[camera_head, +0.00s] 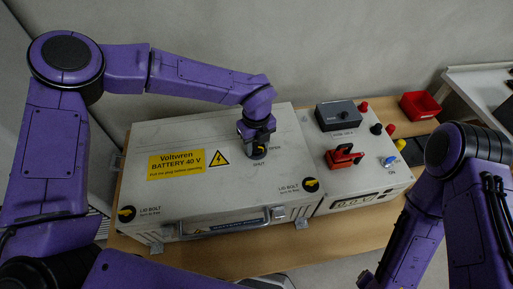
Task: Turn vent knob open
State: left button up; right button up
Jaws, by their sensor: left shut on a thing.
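The vent knob (258,154) is on the lid of the white battery box (200,205), just above a label that seems to read VENT. Only a dark lower part of it shows; my gripper hides the rest. My left gripper (257,147) points down from above and is shut on the vent knob. Part of another label shows to the right of the gripper. Which way the knob is turned cannot be seen. My right arm comes in at the right, and its gripper fingers are not in view.
Black-and-yellow lid bolts (311,185) sit on the lid, and a handle (225,223) is on the front. The wooden table (205,258) is bare in front.

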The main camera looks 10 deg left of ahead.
aim_at(256, 146)
pick_arm(q)
jog(key=n+b, duration=0.2)
jog(key=n, duration=0.1)
jog(key=shift+w+f, duration=0.1)
jog(key=shift+f, duration=0.1)
jog(key=shift+r+n+b, duration=0.1)
jog(key=shift+n+b, duration=0.75)
jog(key=shift+n, duration=0.35)
jog(key=o, duration=0.8)
jog(key=shift+o, duration=1.3)
jog(key=shift+a, duration=0.15)
notch_tip(256, 146, up, 10)
jog(key=b, duration=0.1)
jog(key=shift+r, duration=0.25)
